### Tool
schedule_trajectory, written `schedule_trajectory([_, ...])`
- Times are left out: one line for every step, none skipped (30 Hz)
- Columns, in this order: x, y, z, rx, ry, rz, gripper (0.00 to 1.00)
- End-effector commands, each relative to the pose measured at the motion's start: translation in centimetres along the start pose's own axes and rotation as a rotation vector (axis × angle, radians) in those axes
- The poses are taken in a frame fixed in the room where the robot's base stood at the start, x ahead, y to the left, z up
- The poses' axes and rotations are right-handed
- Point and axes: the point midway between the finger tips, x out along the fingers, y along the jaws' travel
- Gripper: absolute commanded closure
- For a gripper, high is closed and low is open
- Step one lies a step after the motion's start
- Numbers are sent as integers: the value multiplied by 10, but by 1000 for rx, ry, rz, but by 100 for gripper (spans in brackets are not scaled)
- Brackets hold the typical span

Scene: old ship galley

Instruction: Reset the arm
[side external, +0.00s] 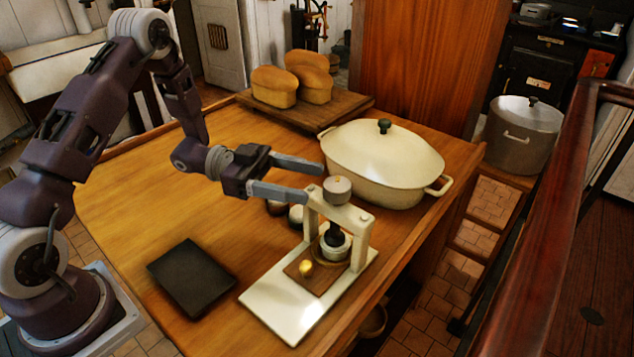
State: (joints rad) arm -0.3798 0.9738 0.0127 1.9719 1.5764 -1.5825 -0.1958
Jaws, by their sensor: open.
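My gripper (316,181) is open, with its two long grey fingers spread apart and pointing right. It is above the table, by the top of a white press-like device (358,224). The device's round grey knob (337,190) is close to the fingertips. I cannot tell whether the near finger touches the device or only overlaps it in this view. Nothing shows held between the fingers. My arm reaches in from the left, bent high at the elbow.
The device stands on a white base (278,306) with a small gold ball (306,268). Small cups (296,214) are partly hidden beneath my gripper. A lidded cream pot (385,160), bread loaves (275,87) on a board (345,105) and a dark slab (191,277) occupy the wooden table (130,205). The table's left side is clear.

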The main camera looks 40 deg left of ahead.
Motion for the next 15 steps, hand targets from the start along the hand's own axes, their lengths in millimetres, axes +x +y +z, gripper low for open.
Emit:
schedule_trajectory([0, 0, 0, 0, 0, 0, 37])
schedule_trajectory([0, 0, 0, 0, 0, 0, 37])
schedule_trajectory([0, 0, 0, 0, 0, 0, 37])
schedule_trajectory([0, 0, 0, 0, 0, 0, 37])
schedule_trajectory([0, 0, 0, 0, 0, 0, 37])
schedule_trajectory([0, -1, 0, 2, -5, -4, 37])
schedule_trajectory([0, -4, -1, 6, -18, -17, 37])
schedule_trajectory([0, -10, -2, 14, -45, -41, 37])
schedule_trajectory([0, -23, -4, 27, -96, -98, 37])
schedule_trajectory([-3, -38, -8, 37, -147, -163, 37])
schedule_trajectory([-7, -55, -14, 48, -201, -245, 37])
schedule_trajectory([-7, -73, -28, 103, -279, -347, 37])
schedule_trajectory([-10, -87, -41, 144, -344, -437, 37])
schedule_trajectory([-16, -98, -56, 176, -409, -534, 37])
schedule_trajectory([-28, -108, -77, 196, -488, -664, 37])
